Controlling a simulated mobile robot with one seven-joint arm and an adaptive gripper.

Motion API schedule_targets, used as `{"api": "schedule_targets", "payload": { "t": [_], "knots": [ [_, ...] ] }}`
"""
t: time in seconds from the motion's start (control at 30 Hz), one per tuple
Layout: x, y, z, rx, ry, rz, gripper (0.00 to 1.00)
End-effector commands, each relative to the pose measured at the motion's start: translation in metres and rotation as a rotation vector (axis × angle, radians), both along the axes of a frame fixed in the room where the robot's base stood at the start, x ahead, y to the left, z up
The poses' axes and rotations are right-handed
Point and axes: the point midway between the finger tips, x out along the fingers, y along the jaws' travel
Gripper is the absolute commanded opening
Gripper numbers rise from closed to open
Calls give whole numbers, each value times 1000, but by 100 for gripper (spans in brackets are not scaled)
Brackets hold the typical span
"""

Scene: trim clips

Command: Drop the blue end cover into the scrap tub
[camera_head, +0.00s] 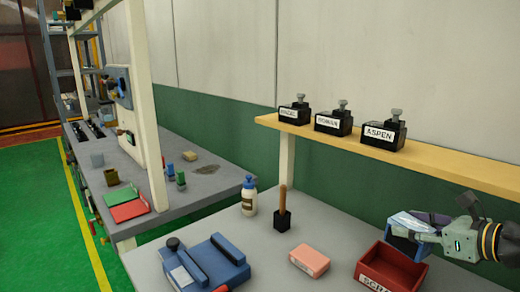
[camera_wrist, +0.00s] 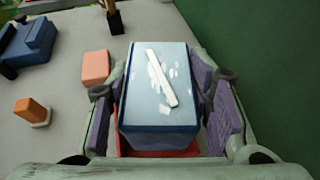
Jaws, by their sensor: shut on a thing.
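The blue end cover (camera_head: 402,243) is held in my gripper (camera_head: 418,236) at the right of the head view. In the wrist view the cover (camera_wrist: 150,108) is a box-like blue piece with a pale, white-marked face, pinched between the purple finger pads of my gripper (camera_wrist: 160,112). The red scrap tub (camera_head: 372,283) stands on the grey table below, its label partly cut off by the picture edge. The cover is above the tub's back right part. A strip of red tub (camera_wrist: 135,151) shows under the cover in the wrist view; most of its inside is hidden there.
A pink block (camera_head: 309,260) lies left of the tub. A blue fixture (camera_head: 205,262), a wooden-handled tool (camera_head: 282,212) and a white bottle (camera_head: 249,197) stand further left. A wooden shelf (camera_head: 450,158) with labelled black blocks (camera_head: 383,134) runs along the wall behind my gripper.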

Motion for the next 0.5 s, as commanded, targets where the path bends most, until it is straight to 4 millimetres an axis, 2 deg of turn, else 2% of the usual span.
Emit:
{"api": "schedule_targets", "payload": {
  "t": [0.2,0.5],
  "knots": [
    [0,0,-26,4,1,-2,15],
    [0,0,-42,1,-1,-2,15]
  ]
}}
